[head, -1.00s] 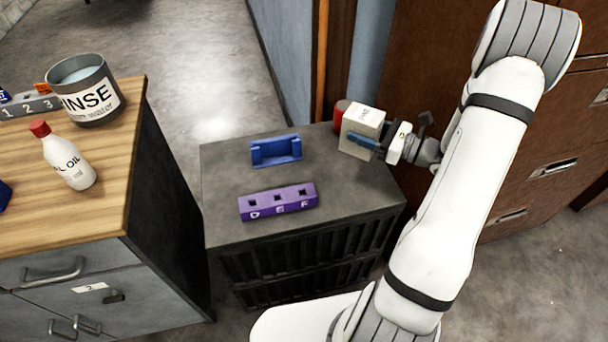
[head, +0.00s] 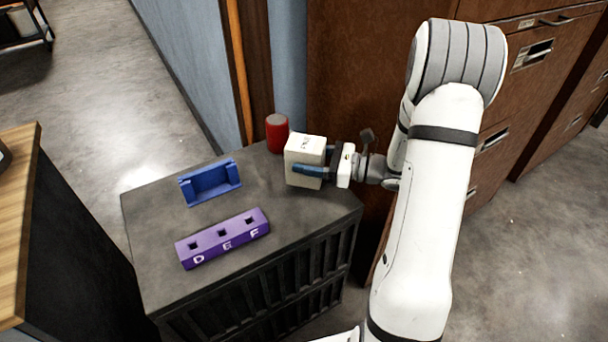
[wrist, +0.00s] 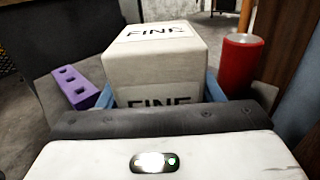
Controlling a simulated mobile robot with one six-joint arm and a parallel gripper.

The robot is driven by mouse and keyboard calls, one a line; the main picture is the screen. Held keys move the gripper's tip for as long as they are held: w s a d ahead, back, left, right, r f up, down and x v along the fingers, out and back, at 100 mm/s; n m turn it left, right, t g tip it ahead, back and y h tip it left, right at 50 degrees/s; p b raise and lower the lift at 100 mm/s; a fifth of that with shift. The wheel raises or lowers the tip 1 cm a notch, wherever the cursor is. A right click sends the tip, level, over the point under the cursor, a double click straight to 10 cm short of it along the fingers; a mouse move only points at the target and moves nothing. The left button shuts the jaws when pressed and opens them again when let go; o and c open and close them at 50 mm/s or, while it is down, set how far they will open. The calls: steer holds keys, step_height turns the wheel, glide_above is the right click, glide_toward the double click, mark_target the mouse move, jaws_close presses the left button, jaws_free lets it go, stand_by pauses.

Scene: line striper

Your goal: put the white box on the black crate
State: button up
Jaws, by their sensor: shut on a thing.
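The white box (head: 304,158), labelled "FINE" in the wrist view (wrist: 155,52), is upright at the right rear part of the black crate (head: 155,235). My gripper (head: 306,170) is shut on it, with a blue finger along its near side. In the wrist view a blue finger shows on each side of the box. The box is over the crate top. I cannot tell whether its base touches the surface, as the lower part is partly hidden by the finger.
A red can (head: 277,134) stands just behind the box. A blue holder (head: 210,183) and a purple block marked D, E, F (head: 223,238) are on the crate's left and front. Brown drawers (head: 545,65) stand behind my arm. A wooden-topped cabinet (head: 18,215) is at left.

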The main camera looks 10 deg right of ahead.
steer(key=shift+f+b, duration=0.55)
steer(key=shift+f, duration=1.2)
steer(key=shift+f, duration=0.1)
steer(key=o, duration=1.1)
steer(key=shift+c, duration=0.2)
steer(key=shift+s+d, duration=0.15)
steer(key=shift+d, duration=0.05)
steer(key=p+v, duration=0.2)
steer(key=v, duration=0.9)
steer(key=shift+s+d+p, duration=0.1)
steer(key=shift+d+p, duration=0.15)
steer(key=shift+p, duration=0.15)
steer(key=shift+a, duration=0.1)
